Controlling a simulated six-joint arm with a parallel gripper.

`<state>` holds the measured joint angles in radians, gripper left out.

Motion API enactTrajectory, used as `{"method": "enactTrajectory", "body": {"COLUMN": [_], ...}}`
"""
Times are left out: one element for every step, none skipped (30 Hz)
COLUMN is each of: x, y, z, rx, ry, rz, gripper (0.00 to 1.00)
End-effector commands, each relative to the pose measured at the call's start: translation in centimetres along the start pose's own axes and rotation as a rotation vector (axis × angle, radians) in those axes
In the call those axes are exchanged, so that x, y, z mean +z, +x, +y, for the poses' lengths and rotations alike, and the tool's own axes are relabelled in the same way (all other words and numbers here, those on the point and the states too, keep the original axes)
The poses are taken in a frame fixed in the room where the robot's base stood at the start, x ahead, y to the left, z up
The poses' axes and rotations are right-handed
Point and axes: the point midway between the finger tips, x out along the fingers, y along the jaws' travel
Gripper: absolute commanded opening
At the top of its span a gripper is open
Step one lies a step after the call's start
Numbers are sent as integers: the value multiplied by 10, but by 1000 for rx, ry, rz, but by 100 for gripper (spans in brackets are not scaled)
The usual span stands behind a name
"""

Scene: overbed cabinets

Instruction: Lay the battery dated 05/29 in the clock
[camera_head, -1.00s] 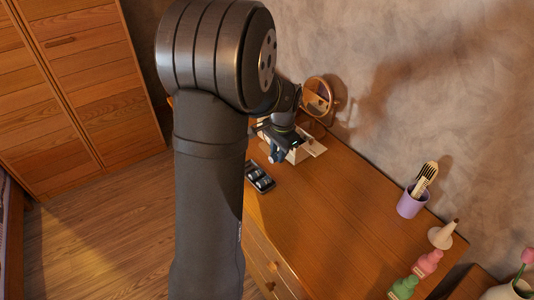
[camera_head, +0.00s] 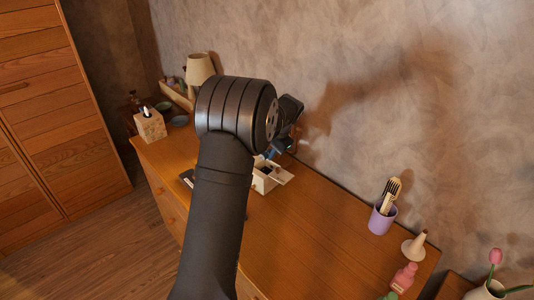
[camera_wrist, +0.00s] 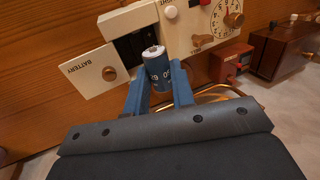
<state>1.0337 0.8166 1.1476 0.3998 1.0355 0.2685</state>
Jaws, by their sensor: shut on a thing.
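The white clock (camera_wrist: 178,38) has a dial at the upper right and a dark open battery compartment (camera_wrist: 125,46). The battery's top overlaps the compartment's edge in the picture; I cannot tell whether they touch. The cover marked BATTERY (camera_wrist: 88,72), with a round knob, stands open at the left. In the head view, the clock (camera_head: 264,184) is partly hidden by my arm.
A red box (camera_wrist: 230,62) and a brown box (camera_wrist: 281,52) stand right of the clock. In the head view, a purple cup (camera_head: 381,220) with brushes and a cone-shaped item (camera_head: 413,248) stand to the right. A tissue box (camera_head: 150,125) is left.

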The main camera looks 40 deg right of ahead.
Motion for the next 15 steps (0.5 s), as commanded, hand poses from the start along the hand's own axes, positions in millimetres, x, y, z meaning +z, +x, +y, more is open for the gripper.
{"method": "enactTrajectory", "body": {"x": [0, 0, 0, 0, 0, 0, 0, 0, 0, 0, 0, 0, 0, 0, 0], "y": [0, 0, 0, 0, 1, 2, 3, 4, 5, 7, 8, 10, 12, 14, 16], "z": [0, 0, 0, 0, 0, 1, 1, 2, 2, 3, 3, 4, 5, 6, 7], "rx": [-1, -2, -3, -3, -3, -3, -3, -3, -3, -2, -2, -2, -2, -2, -3], "ry": [0, 0, 0, 0, 0, 0, 0, 0, 0, 0, 0, 0, 0, 0, 0], "rz": [0, 0, 1, 0, 0, 0, 0, 0, 0, -1, -1, -1, -1, 0, 0], "gripper": [0, 0, 0, 0, 0, 0, 0, 0, 0, 0, 0, 0, 0, 0, 0]}}
